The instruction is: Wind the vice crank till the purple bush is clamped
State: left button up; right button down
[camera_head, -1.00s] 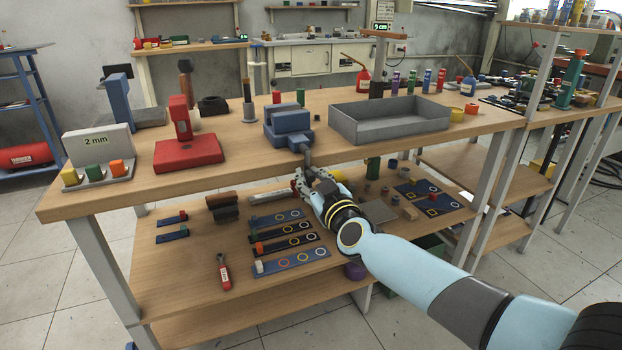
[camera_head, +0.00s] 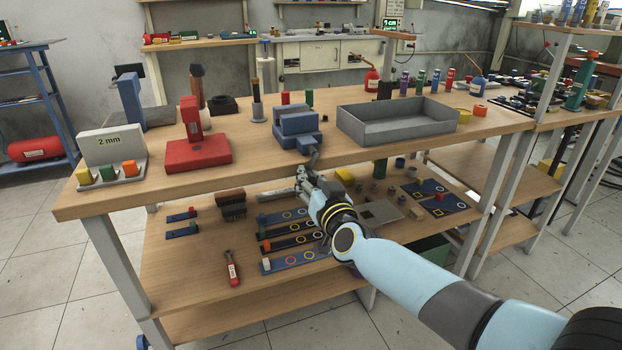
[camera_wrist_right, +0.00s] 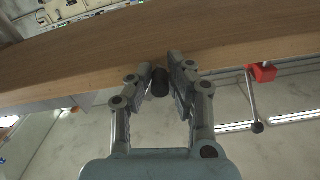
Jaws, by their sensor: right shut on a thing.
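The blue vice (camera_head: 297,133) stands at the front edge of the bench, with its dark crank (camera_head: 314,160) sticking out over the edge. My right gripper (camera_head: 303,177) is in front of the bench edge, just below the vice. In the right wrist view its two fingers (camera_wrist_right: 161,80) are closed in on either side of a dark round knob (camera_wrist_right: 160,84), which appears to be the crank's handle. I cannot make out a purple bush in the vice jaws; the jaws' inside is hidden from this angle. My left gripper is out of view.
A red press-like stand (camera_head: 192,150) is left of the vice and a grey tray (camera_head: 395,125) is right of it. The wooden bench edge (camera_wrist_right: 90,75) runs close by the fingers. Below, a shelf (camera_head: 190,265) holds dark strips and small parts.

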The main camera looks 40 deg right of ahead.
jog(key=c, duration=1.3)
grip_release()
jog(key=shift+o, duration=0.2)
jog(key=v, duration=1.2)
jog(key=s+a+f+n+g+y, duration=0.1)
jog(key=s+f+g, duration=0.3)
jog(key=f, duration=0.5)
jog(key=s+f+n+g+y, duration=0.1)
jog(key=s+f+n, duration=0.1)
jog(key=s+f, duration=0.65)
jog(key=s+a+f+n+g+y, duration=0.1)
jog(key=s+f+g, duration=0.25)
jog(key=f, duration=0.75)
jog(key=s+f+g, duration=0.4)
jog(key=s+f, duration=0.2)
jog(key=s, duration=0.9)
jog(key=s+f+n+g, duration=0.1)
jog(key=s+f+g, duration=0.3)
jog(key=s, duration=1)
notch_tip(320, 180, down, 3)
jog(key=shift+s+f, duration=0.2)
jog(key=shift+s, duration=0.2)
